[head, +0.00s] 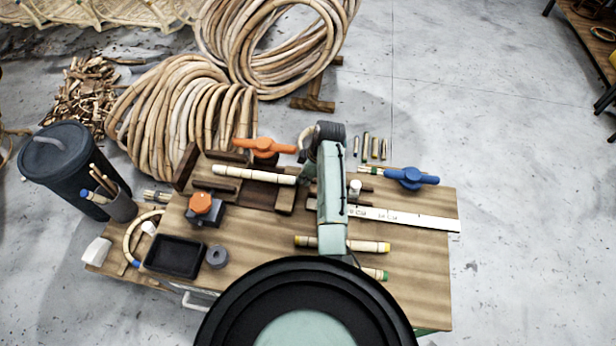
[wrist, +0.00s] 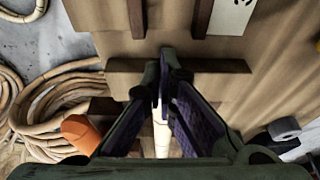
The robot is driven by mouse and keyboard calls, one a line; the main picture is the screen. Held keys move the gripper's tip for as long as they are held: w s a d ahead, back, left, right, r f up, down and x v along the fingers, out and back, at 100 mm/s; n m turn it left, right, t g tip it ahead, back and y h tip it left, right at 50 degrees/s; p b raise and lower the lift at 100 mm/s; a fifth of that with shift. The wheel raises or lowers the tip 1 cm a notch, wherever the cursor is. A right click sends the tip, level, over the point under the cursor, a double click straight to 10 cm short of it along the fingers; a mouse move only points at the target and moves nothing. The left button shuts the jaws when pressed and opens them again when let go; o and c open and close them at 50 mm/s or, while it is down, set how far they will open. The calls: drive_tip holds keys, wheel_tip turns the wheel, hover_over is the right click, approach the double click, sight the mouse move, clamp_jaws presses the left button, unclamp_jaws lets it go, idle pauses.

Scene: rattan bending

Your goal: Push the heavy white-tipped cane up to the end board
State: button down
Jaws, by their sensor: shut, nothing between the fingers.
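The pale white-tipped cane (head: 255,174) lies on the bench between short dark strips, left of my arm. A dark upright board (head: 186,166) stands beyond its left end, with a small gap between them. I cannot tell for certain which is the end board. My gripper (wrist: 162,78) is shut and empty, its fingertips over the crosswise board. The cane (wrist: 161,138) shows behind the fingers; contact cannot be told. My arm hides the fingers in the head view.
An orange-handled clamp (head: 265,147) stands close behind the cane, and a blue-handled one (head: 411,178) at the right. A white ruler (head: 405,217), yellow-ended cane (head: 370,246) and black tray (head: 175,256) lie nearer. Rattan coils (head: 180,112) stand behind the bench.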

sight(277, 175)
drive_tip(key=a, duration=0.2)
drive_tip(key=w+a, duration=0.1)
drive_tip(key=a, duration=0.5)
drive_tip(key=shift+w+a, duration=0.2)
drive_tip(key=shift+w, duration=0.15)
drive_tip(key=shift+a, duration=0.1)
